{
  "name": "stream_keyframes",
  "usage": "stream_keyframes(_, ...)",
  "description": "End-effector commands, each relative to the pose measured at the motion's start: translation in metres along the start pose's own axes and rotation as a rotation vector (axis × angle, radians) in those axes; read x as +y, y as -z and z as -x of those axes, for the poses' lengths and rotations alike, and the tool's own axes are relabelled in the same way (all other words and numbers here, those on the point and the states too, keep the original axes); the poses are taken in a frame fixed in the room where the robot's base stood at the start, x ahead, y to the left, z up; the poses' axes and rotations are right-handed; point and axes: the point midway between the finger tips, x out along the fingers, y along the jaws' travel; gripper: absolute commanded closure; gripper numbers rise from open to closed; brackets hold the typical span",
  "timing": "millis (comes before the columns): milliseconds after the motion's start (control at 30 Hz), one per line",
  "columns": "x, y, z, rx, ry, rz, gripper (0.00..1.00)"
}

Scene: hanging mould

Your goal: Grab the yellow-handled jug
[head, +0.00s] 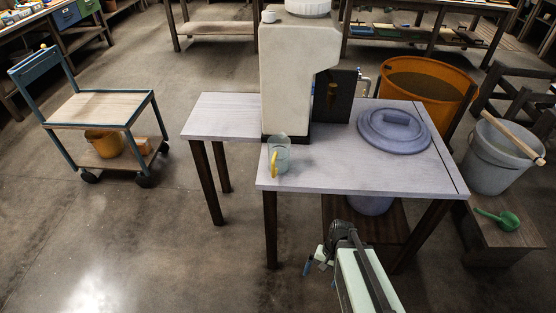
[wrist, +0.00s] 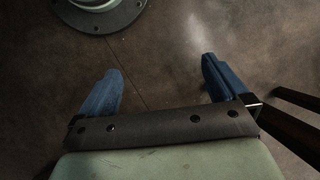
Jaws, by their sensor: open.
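The yellow-handled jug (head: 283,153) is a small, clear, pale-green vessel standing upright on the grey table (head: 340,178), near its front-left edge. Its yellow handle (head: 274,164) faces the front-left. My gripper (head: 319,274) is in front of the table, nearer the camera and lower in the picture than the jug, well apart from it. In the wrist view my gripper (wrist: 160,66) has its two blue fingers spread wide, with only bare floor between them. The jug does not show in the wrist view.
A tall cream machine (head: 287,80) stands right behind the jug. A grey round lid (head: 394,130) lies to the right on the table. Dark table legs (wrist: 292,112) show at the right of the wrist view. An orange tub (head: 432,88) and a grey bucket (head: 492,160) stand at the right.

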Motion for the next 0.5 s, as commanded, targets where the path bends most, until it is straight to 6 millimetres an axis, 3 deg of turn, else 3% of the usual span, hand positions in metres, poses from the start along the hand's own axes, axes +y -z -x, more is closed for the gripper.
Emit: stream_keyframes(500,-0.084,0.033,0.137,0.119,0.196,-0.07,0.0)
